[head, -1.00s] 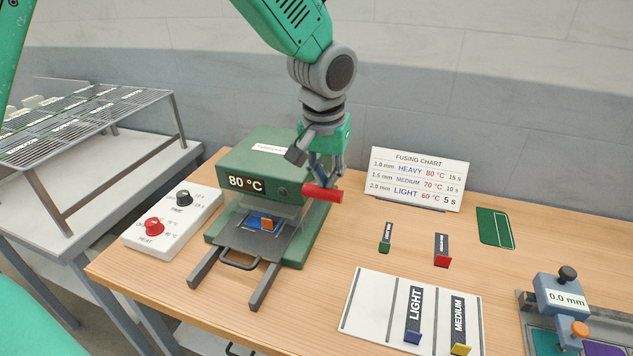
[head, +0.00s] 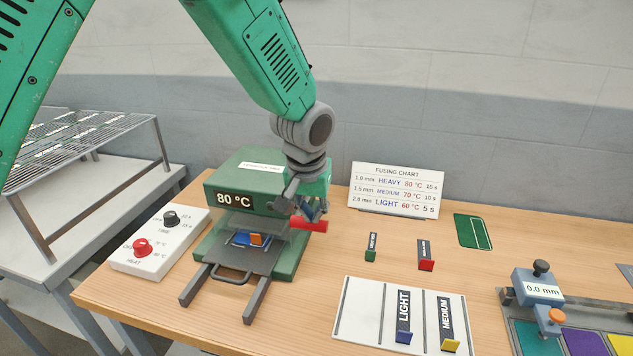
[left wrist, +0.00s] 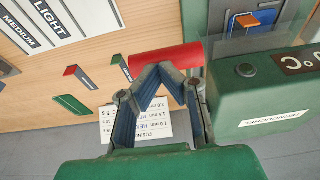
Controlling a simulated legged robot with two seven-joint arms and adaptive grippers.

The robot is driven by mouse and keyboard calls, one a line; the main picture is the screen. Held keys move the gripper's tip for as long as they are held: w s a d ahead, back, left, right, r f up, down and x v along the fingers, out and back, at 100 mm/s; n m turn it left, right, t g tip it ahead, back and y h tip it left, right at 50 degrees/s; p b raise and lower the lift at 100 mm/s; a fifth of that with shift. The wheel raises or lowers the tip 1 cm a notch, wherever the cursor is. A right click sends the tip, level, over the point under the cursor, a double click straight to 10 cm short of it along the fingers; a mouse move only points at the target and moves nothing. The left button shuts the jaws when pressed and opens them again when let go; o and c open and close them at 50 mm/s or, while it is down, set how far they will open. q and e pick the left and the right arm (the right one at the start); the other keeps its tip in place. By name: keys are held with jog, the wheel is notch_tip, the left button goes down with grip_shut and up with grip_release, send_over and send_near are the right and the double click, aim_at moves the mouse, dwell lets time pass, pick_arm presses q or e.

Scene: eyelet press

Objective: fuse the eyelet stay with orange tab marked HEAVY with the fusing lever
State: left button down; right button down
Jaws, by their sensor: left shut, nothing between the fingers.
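The orange-tabbed piece (head: 257,239) lies on a blue bed in the green fusing press (head: 243,180), which reads 80 °C. It also shows in the left wrist view (left wrist: 255,18); its marking is not readable. The red fusing lever (head: 308,224) sticks out from the press's right side and shows as a red cylinder in the left wrist view (left wrist: 165,66). My left gripper (head: 318,212) is shut and empty, its fingertips at the lever, not closed around it. I cannot tell whether they touch. My right gripper is not in view.
A control box (head: 160,243) with black and red knobs stands left of the press. A fusing chart (head: 396,190) stands behind. A white board (head: 375,300) holds LIGHT and MEDIUM pieces. Green-tabbed (head: 371,248) and red-tabbed (head: 425,254) pieces lie on the bench. A thickness gauge (head: 538,290) is at right.

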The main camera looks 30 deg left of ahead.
pick_arm(q)
jog(key=r+p, duration=0.2)
jog(key=w+r+p, duration=0.1)
jog(key=p, duration=0.1)
jog(key=shift+a+r, duration=0.3)
jog(key=shift+r, duration=0.1)
jog(key=s+b+v, duration=0.1)
jog(key=v, duration=0.8)
jog(key=shift+s+d, duration=0.25)
jog(key=shift+s, duration=0.25)
